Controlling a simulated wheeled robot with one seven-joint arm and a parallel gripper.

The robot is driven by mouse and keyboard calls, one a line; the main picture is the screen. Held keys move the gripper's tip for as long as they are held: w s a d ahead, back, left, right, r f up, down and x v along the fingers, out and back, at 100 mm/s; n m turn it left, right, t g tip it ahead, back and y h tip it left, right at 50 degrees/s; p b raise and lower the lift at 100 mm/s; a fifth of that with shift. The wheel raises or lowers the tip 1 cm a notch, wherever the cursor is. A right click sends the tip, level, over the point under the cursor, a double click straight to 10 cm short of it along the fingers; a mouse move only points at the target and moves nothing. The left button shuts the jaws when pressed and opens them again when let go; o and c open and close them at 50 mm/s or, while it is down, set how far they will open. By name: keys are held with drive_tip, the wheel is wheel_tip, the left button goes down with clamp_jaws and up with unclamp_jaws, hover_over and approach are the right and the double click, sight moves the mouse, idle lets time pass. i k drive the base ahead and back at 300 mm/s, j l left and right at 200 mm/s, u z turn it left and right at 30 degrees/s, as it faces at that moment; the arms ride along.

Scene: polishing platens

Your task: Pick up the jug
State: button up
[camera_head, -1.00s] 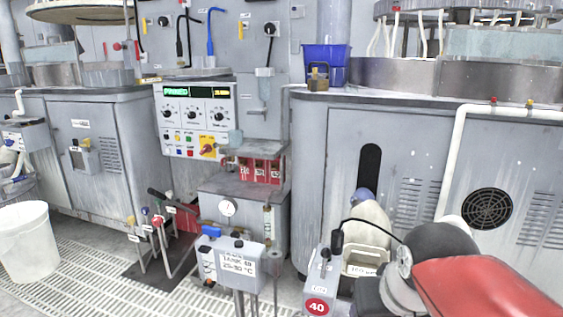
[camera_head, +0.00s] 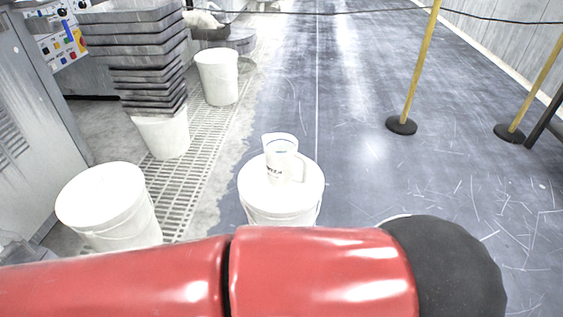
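A white, translucent jug (camera_head: 283,160) stands upright on the lid of a white bucket (camera_head: 281,196) near the middle of the view. Its handle is on the right side, and it bears dark lettering low on its front. My red arm crosses the bottom of the view in front of the bucket and ends in a dark rounded joint at the right. My gripper is not in view. The lower part of the bucket is hidden behind my arm.
Another lidded white bucket (camera_head: 109,207) stands at the left. Stacked grey trays (camera_head: 139,58) rest on a bucket behind it, with an open bucket (camera_head: 217,77) further back. Yellow posts (camera_head: 417,65) with a rope stand at the right. The dark floor between is clear.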

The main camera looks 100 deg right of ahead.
sight(280, 149)
drive_tip(key=l+z, duration=0.15)
drive_tip(key=z, duration=3.2)
drive_tip(key=u, duration=2.75)
drive_tip(key=z, duration=2.75)
drive_tip(key=l+u, duration=0.1)
drive_tip(key=l, duration=0.2)
